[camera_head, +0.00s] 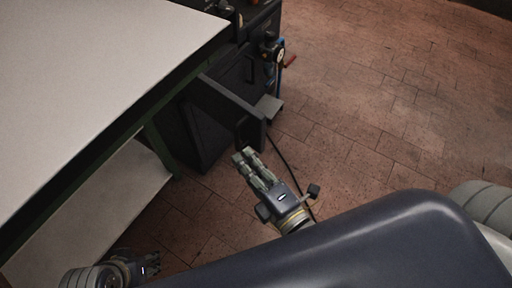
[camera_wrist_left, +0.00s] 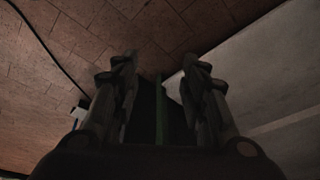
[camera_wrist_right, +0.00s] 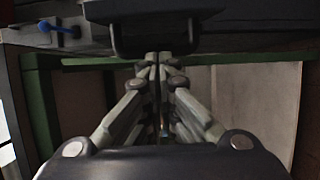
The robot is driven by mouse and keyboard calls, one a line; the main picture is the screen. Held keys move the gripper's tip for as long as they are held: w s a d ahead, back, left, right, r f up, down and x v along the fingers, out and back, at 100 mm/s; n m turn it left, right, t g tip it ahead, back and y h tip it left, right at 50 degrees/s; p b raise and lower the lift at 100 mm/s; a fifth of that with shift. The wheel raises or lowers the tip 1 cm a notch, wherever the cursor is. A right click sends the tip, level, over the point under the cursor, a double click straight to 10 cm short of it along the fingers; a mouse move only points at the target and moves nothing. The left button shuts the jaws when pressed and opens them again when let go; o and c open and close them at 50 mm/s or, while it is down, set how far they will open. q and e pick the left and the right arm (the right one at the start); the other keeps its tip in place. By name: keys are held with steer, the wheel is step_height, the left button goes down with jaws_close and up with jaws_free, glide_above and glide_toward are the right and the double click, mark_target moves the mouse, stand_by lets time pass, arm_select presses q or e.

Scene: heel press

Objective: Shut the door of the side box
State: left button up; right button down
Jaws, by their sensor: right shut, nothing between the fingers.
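The side box (camera_head: 194,133) is a dark cabinet beside the white-topped table in the head view. Its dark door (camera_head: 228,98) stands out from it, open, with the outer end towards the floor area on the right. My right gripper (camera_head: 243,156) is shut and empty, just in front of the door's near end; whether it touches cannot be told. In the right wrist view a dark part with a bar-like handle (camera_wrist_right: 155,47) lies just beyond the shut fingertips (camera_wrist_right: 158,58). My left gripper (camera_wrist_left: 162,70) is open and empty, low at the head view's bottom left.
The white tabletop (camera_head: 90,70) fills the left, with a pale lower shelf (camera_head: 110,205) under it. A blue device with a red handle (camera_head: 273,50) stands behind the door. A dark cable (camera_head: 290,168) crosses the floor. The brick floor on the right is clear.

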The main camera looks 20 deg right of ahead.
steer(key=shift+w+d, duration=0.35)
steer(key=shift+d, duration=0.35)
arm_select(q)
steer(key=shift+w+f, duration=0.25)
steer(key=shift+f, duration=0.25)
arm_select(e)
steer(key=shift+w+d, duration=0.35)
steer(key=shift+d, duration=0.3)
arm_select(q)
steer(key=shift+f, duration=0.2)
arm_select(e)
steer(key=shift+d, duration=0.15)
